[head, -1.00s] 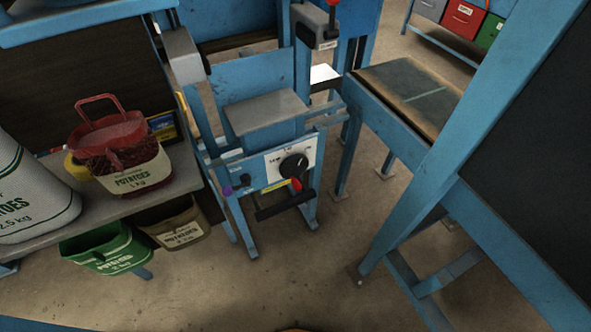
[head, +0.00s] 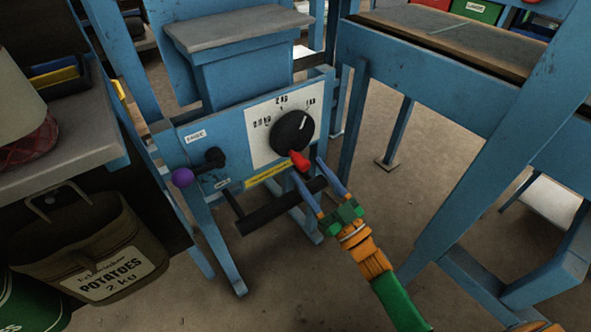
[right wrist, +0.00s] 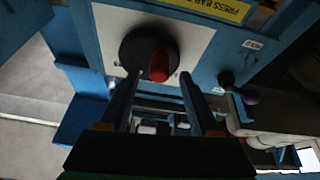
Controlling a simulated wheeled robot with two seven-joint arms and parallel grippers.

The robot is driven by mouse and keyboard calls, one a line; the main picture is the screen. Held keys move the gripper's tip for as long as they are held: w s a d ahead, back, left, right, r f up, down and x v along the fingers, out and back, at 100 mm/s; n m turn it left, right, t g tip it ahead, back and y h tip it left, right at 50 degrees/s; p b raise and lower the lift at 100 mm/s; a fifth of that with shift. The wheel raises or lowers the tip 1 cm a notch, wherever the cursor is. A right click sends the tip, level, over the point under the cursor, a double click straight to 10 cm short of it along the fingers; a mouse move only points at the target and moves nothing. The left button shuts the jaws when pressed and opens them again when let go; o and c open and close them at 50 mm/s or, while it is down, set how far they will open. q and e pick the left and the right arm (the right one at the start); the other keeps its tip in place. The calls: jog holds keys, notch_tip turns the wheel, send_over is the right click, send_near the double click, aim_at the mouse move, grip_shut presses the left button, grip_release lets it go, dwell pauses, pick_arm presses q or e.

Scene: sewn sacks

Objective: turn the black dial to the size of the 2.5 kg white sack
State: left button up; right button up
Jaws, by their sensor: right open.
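The black dial (head: 287,137) sits on a white plate (head: 262,148) on the front of the blue machine, marked 2.5 kg at left, 2 kg at top and 1 kg at right. Its white line points up-right, toward the 1 kg mark. A red grip (head: 298,160) sticks out at its lower side. My right gripper (head: 307,168) is open just in front of the red grip. In the right wrist view, the grip (right wrist: 159,66) lies ahead, between the open fingers (right wrist: 158,78), apparently untouched. The white sack and my left gripper are out of view.
A black bar (head: 268,214) runs below the dial, under my fingers. A purple-knobbed lever (head: 182,177) stands left of the dial. A brown 2 kg sack (head: 85,245) hangs below the shelf (head: 75,150) at left. A blue bench frame (head: 440,75) is on the right.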

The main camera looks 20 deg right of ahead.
aim_at(307, 169)
jog(key=x, duration=0.3)
jog(key=shift+w+r, duration=0.1)
jog(key=shift+w, duration=0.15)
grip_shut()
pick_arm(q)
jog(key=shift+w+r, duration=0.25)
